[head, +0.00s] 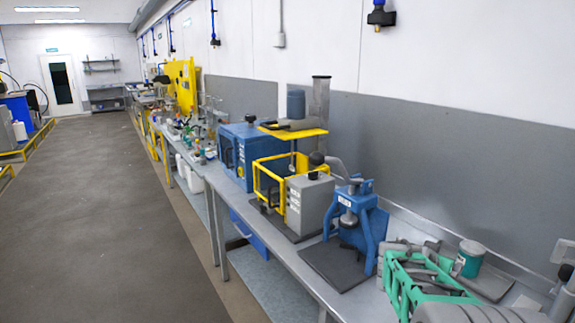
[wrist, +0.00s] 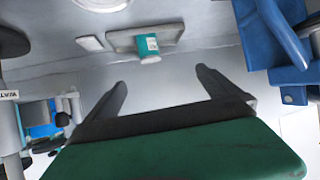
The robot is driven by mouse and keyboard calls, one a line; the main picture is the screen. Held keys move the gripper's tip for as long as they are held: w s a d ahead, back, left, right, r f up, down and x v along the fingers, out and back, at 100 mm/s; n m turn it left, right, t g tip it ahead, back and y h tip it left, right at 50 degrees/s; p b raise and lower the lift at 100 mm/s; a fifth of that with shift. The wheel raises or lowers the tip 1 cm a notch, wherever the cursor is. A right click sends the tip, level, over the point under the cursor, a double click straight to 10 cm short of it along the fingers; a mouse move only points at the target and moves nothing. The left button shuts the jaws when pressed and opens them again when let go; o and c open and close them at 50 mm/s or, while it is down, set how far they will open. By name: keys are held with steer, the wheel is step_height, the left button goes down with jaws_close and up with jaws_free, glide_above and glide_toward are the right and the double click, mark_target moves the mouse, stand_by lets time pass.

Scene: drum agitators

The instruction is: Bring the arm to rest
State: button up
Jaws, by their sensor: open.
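My gripper (wrist: 161,80) shows in the wrist view with its two dark fingers spread apart. Nothing is between the fingers. Its dark green body fills the lower part of that view. A small green and white cup (wrist: 148,48) on a grey tray (wrist: 177,31) lies beyond the fingertips, apart from them. In the head view the green and grey cup (head: 469,258) stands on the bench at the lower right.
A blue press (head: 355,222), a yellow-caged grey machine (head: 308,203) and a blue box machine (head: 245,150) line the bench along the wall. The grey floor (head: 95,220) at left is clear.

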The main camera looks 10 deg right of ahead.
steer(key=s+a+f+n+y+b, duration=0.2)
steer(key=s+a+f+y, duration=0.15)
steer(key=a, duration=0.55)
steer(key=s+a+f+n+y+b, duration=0.25)
steer(key=a+f, duration=0.25)
steer(key=a, duration=0.5)
steer(key=s+a+f+n+g+y+b, duration=0.3)
steer(key=s+a+f+n, duration=0.3)
steer(key=s+a, duration=0.7)
step_height(320, 180, down, 2)
steer(key=shift+a+f+g+y+b, duration=0.15)
steer(key=shift+a+g+y+b, duration=0.3)
steer(key=shift+a, duration=0.5)
